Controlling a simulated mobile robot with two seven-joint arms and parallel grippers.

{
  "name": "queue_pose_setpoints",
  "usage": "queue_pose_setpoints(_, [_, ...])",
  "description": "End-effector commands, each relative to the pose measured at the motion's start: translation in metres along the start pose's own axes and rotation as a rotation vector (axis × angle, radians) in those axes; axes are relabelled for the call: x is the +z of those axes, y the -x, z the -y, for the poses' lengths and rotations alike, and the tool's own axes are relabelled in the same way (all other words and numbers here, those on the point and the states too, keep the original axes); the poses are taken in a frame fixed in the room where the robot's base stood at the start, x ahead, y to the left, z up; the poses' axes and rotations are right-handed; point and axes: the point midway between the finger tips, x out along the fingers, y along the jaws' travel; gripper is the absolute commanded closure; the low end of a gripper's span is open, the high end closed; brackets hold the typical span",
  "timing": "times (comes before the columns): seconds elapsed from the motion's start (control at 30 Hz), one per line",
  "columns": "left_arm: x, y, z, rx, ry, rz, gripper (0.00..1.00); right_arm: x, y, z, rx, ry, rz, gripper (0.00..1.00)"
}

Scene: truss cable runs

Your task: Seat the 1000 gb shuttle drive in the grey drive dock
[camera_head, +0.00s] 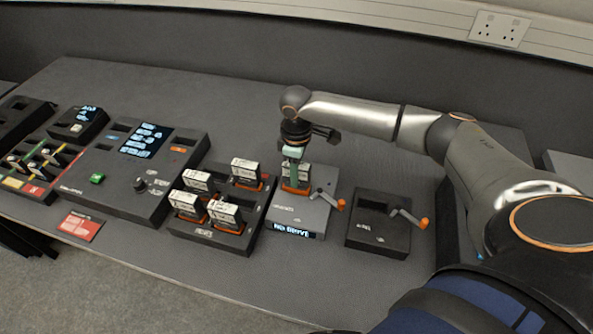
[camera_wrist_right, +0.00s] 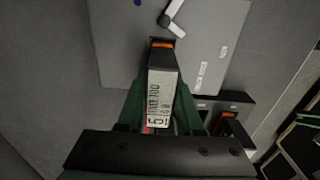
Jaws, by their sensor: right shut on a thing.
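The grey drive dock (camera_head: 297,218) sits on the bench with an orange-tipped lever on its right side and a lit display reading "NO DRIVE". My right gripper (camera_head: 294,163) is above the dock's back part, shut on a white-labelled shuttle drive (camera_head: 305,175) with an orange end. In the right wrist view the drive (camera_wrist_right: 162,85) lies between the green fingers, over the grey dock (camera_wrist_right: 215,45). Its label is too small to read surely. The drive's lower end is at the dock's slot; I cannot tell how deep. My left gripper is not in view.
A black rack (camera_head: 245,215) left of the dock holds several white-labelled drives. A black unit (camera_head: 378,238) with an orange-tipped lever stands to the right. A control panel (camera_head: 110,180) is further left. The bench behind the dock is clear.

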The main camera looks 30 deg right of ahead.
Motion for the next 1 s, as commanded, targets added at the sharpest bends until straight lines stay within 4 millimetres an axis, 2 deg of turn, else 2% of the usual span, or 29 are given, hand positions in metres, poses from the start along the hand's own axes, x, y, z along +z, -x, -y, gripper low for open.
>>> queue_pose_setpoints(0.67, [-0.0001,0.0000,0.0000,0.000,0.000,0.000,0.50,-0.0008,-0.0075,-0.0006,0.001,0.000,-0.003,1.00])
queue_pose_setpoints(0.7, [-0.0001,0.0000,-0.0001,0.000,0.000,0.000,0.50,-0.0008,-0.0075,-0.0005,0.001,0.000,-0.003,0.63])
queue_pose_setpoints(1.0, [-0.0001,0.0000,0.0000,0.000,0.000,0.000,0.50,-0.0005,-0.0079,-0.0003,0.001,0.000,-0.001,0.30])
